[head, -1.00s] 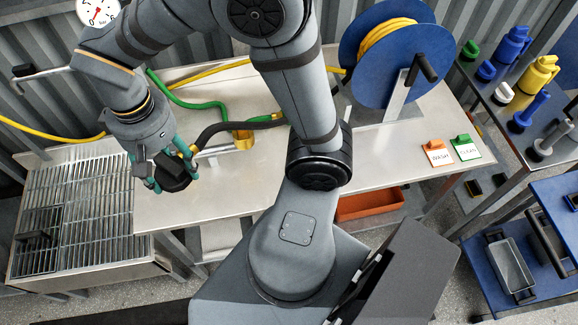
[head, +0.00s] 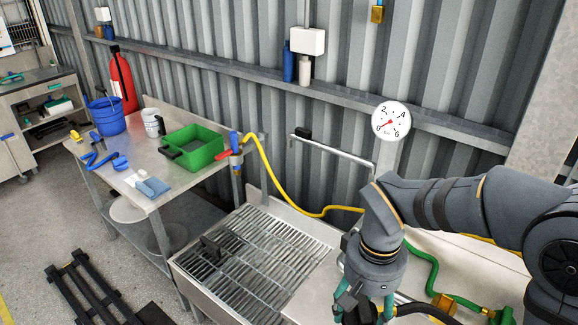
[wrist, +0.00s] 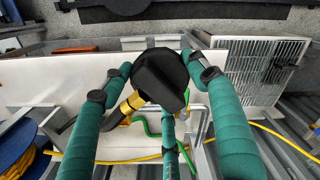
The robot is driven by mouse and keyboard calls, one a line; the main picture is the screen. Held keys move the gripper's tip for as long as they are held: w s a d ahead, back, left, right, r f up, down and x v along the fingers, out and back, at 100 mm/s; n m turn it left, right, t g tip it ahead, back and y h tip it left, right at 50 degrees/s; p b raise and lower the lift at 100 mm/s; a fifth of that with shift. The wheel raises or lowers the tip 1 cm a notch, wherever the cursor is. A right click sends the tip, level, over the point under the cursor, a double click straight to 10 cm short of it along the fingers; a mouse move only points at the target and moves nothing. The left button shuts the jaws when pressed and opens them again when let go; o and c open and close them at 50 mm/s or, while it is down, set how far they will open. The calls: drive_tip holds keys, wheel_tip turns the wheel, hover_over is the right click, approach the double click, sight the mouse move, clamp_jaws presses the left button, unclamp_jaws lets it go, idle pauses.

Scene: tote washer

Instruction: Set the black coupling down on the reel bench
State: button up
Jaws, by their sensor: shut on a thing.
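My gripper (head: 365,305) is at the bottom of the head view, over the left part of the reel bench (head: 450,258). In the wrist view its green fingers (wrist: 160,95) are closed around the black coupling (wrist: 160,78), a round dark piece with a raised block. The coupling (head: 352,308) shows only partly in the head view, cut by the lower edge. A dark hose (head: 425,308) runs right from it. The wrist view shows the pale bench top (wrist: 85,75) behind the coupling; I cannot tell whether they touch. The blue reel (wrist: 18,145) is at the wrist view's left edge.
A grated basin (head: 245,255) adjoins the bench on the left. A green hose (head: 425,265) and a brass block (head: 443,303) lie on the bench. A yellow hose (head: 290,195) hangs along the wall. A side table holds a green crate (head: 192,147) and a blue bucket (head: 107,115).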

wheel_tip(320, 180, down, 6)
drive_tip(key=b, duration=0.4)
drive_tip(key=shift+w+a, duration=0.1)
